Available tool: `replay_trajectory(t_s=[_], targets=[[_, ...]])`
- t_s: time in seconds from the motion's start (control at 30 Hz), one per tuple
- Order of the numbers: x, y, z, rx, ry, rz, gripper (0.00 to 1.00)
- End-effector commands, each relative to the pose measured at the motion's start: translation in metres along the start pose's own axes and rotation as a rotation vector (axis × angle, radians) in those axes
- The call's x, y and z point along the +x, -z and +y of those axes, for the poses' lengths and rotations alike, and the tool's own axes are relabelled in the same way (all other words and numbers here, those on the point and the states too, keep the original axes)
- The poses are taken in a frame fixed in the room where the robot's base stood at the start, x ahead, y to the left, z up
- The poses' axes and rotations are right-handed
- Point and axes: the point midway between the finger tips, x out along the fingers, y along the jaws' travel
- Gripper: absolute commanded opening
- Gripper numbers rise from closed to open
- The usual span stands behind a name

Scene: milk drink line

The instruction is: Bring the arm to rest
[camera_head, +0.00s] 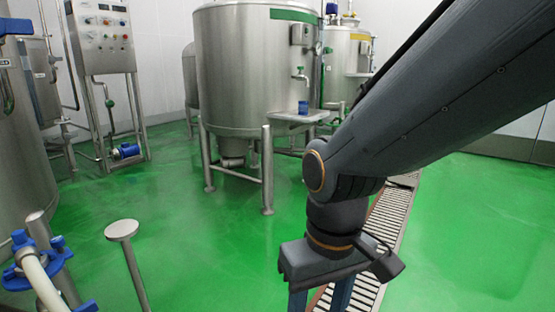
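My arm (430,105) reaches in from the upper right and bends down at its wrist. My gripper (320,298) points down at the bottom edge, above the floor. Its two blue fingers stand apart with no object visible between them. The fingertips are cut off by the frame's lower edge.
A steel tank (250,75) on legs stands at the centre back, with a small blue cup (305,108) on its ledge. A control panel (103,37) is at left. A round-topped post (122,230) and a blue valve fitting (22,262) are lower left. A floor grate (388,218) runs behind my wrist.

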Motion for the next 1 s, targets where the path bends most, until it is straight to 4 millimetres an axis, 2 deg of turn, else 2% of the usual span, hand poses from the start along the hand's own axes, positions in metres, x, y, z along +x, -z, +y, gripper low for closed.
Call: replay_trajectory(t_s=[0.03,0.47,1.0], targets=[[-0.005,-0.006,0.003,0.002,-0.001,-0.009,0.48],[-0.048,-0.009,0.027,0.1,-0.015,-0.006,0.48],[-0.139,-0.038,0.085,0.309,-0.042,-0.011,0.48]])
